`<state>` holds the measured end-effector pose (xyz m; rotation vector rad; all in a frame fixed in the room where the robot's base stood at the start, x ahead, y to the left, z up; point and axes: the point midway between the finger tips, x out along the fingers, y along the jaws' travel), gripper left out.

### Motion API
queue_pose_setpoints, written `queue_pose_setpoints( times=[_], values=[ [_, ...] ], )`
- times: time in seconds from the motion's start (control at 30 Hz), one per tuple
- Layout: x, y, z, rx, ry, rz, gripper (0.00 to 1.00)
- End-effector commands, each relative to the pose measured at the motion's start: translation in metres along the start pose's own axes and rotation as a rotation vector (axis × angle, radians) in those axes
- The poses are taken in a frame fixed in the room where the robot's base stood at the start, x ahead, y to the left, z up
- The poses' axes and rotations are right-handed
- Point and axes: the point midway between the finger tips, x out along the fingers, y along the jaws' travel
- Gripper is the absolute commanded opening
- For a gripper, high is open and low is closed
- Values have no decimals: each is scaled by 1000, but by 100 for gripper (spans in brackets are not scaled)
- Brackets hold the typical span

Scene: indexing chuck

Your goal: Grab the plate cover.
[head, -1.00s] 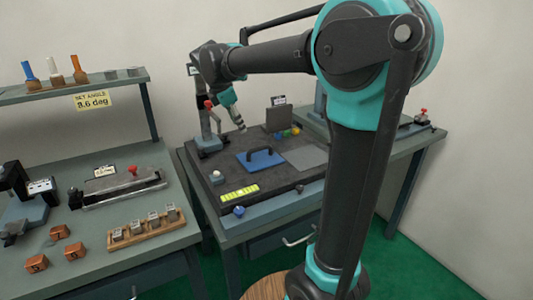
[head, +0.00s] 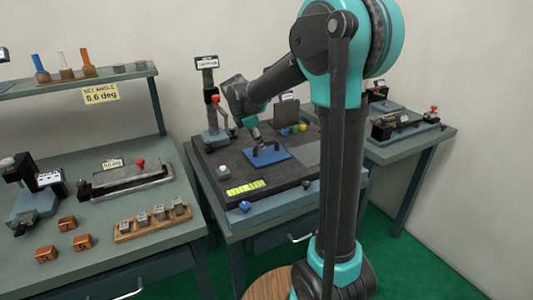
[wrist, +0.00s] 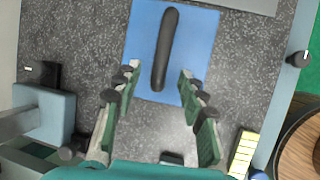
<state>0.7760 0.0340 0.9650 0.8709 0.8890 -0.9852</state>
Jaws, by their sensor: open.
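The plate cover (head: 279,158) is a flat blue plate with a dark bar handle, lying on the dark speckled surface of the middle bench. In the wrist view the blue plate (wrist: 190,75) is at the top centre, with its black handle (wrist: 166,48) running lengthwise. My gripper (wrist: 163,75) is open and empty, its two green-padded fingers pointing toward the plate on either side of the handle's near end. In the head view my gripper (head: 256,138) is low, just above the cover. Whether it touches the handle cannot be told.
A clamp post (head: 213,115) stands behind left of the cover. A grey upright block (head: 286,113) and coloured knobs (head: 293,129) are behind it. A yellow-green strip (head: 246,187) and a blue knob (head: 245,207) lie in front. A grey plate (head: 306,153) is at right.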

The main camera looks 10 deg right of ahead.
Motion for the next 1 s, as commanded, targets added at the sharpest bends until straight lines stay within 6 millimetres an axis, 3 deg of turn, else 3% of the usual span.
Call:
queue_pose_setpoints(
  times=[0.3,0.57,0.9,1.0],
  values=[
    [39,1,8,1,-1,-1,41],
    [42,1,8,1,0,-1,41],
    [41,1,8,1,0,-1,0],
    [41,1,8,1,0,-1,0]
  ],
)
